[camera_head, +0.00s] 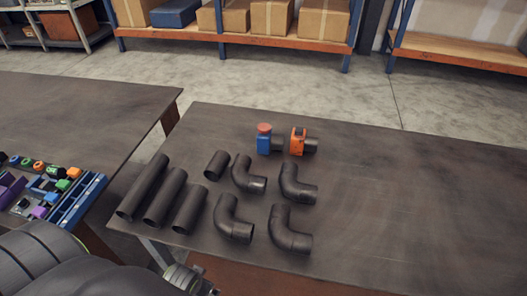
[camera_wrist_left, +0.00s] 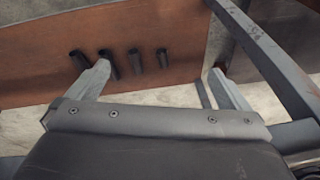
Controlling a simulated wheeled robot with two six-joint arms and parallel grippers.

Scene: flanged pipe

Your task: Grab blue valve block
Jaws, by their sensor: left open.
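The blue valve block (camera_head: 264,144) sits on the dark table near its far edge, left of the middle. It has a red round cap (camera_head: 264,128) on top and a dark pipe stub at its right side. My left gripper (camera_wrist_left: 158,80) shows in the left wrist view, with its two grey fingers wide apart and nothing between them. The valve block is not seen in that view. In the head view my left arm is at the bottom left, well short of the block. My right gripper is not in view.
An orange block (camera_head: 298,142) stands close to the right of the blue one. Dark elbow pipes (camera_head: 247,174) and straight pipes (camera_head: 144,187) lie nearer. The table's right side is clear. A second table (camera_head: 80,105) at left holds a tray of small coloured parts.

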